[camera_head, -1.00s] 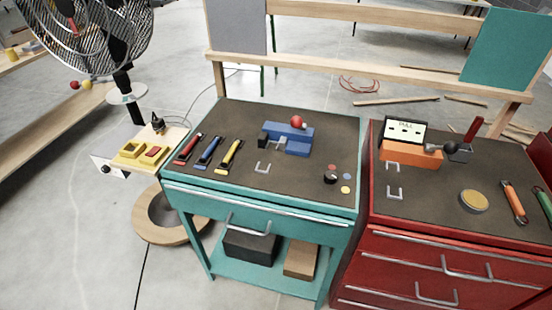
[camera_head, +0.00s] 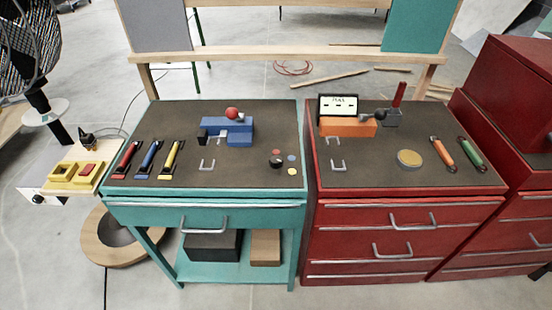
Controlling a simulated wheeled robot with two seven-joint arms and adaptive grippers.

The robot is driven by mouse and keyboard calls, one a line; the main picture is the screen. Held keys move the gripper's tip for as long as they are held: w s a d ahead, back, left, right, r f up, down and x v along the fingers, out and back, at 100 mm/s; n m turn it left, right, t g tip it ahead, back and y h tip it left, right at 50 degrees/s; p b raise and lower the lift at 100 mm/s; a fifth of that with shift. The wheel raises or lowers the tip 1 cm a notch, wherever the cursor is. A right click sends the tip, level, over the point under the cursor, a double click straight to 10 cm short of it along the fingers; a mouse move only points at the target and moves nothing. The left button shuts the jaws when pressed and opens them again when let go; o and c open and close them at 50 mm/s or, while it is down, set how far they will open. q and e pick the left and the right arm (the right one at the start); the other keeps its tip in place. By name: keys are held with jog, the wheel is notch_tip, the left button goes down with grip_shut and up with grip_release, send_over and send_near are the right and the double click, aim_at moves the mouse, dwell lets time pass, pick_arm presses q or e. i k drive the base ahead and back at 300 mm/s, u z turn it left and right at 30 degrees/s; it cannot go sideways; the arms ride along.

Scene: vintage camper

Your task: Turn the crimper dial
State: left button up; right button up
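A blue bench device (camera_head: 228,128) with a red ball on top stands at the back of the teal workbench (camera_head: 230,180); it may be the crimper, but I cannot tell for sure. An orange device (camera_head: 348,127) with a small "PULL" display (camera_head: 338,107) stands on the red cabinet (camera_head: 400,184). No dial is clearly readable at this size. Neither of my grippers is in view.
Red, blue and yellow-handled tools (camera_head: 150,157) lie at the teal bench's left. A gold disc (camera_head: 409,158) and orange and green-handled tools (camera_head: 457,153) lie on the red cabinet. A fan (camera_head: 28,50) and small side table (camera_head: 60,180) stand left. A taller red cabinet (camera_head: 510,110) stands right.

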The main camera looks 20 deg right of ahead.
aim_at(275, 162)
jog(key=z, duration=0.05)
jog(key=k, duration=0.5)
jog(key=z, duration=1.35)
jog(key=i, duration=1.2)
jog(key=u, duration=2.05)
